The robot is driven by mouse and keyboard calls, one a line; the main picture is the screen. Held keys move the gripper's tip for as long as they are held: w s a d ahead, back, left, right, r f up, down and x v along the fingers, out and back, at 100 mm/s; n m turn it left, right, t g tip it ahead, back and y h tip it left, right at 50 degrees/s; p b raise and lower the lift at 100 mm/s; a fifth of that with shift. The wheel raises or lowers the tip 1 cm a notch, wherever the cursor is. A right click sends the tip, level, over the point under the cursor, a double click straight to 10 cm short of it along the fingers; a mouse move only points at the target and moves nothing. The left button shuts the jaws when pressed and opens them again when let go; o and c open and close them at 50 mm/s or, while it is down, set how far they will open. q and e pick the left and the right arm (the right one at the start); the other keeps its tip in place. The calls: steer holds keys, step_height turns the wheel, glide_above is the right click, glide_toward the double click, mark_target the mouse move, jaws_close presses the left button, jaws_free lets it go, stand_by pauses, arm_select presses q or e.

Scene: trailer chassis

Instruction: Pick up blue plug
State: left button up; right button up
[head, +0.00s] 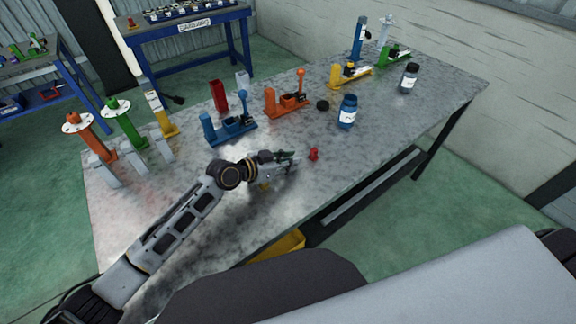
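My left gripper (288,161) is low over the near middle of the grey table (400,120), pointing right. Its fingers are small and dark here, and I cannot tell whether they are apart or hold something. A small red plug-like piece (313,154) stands on the table just right of the fingertips. A small yellow piece (264,187) shows partly below the gripper. I cannot make out a separate blue plug; it may be hidden by the gripper. A blue fixture (230,129) stands behind the gripper. My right gripper is out of view.
An orange fixture (287,101), a blue jar (347,112), a dark cap (322,105) and a dark jar (409,78) stand behind and right. Orange (90,137) and green (124,124) stands are at left. The table's near right surface is clear.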

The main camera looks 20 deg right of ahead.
arm_select(q)
steer(key=shift+r, duration=0.15)
steer(key=shift+r, duration=4.85)
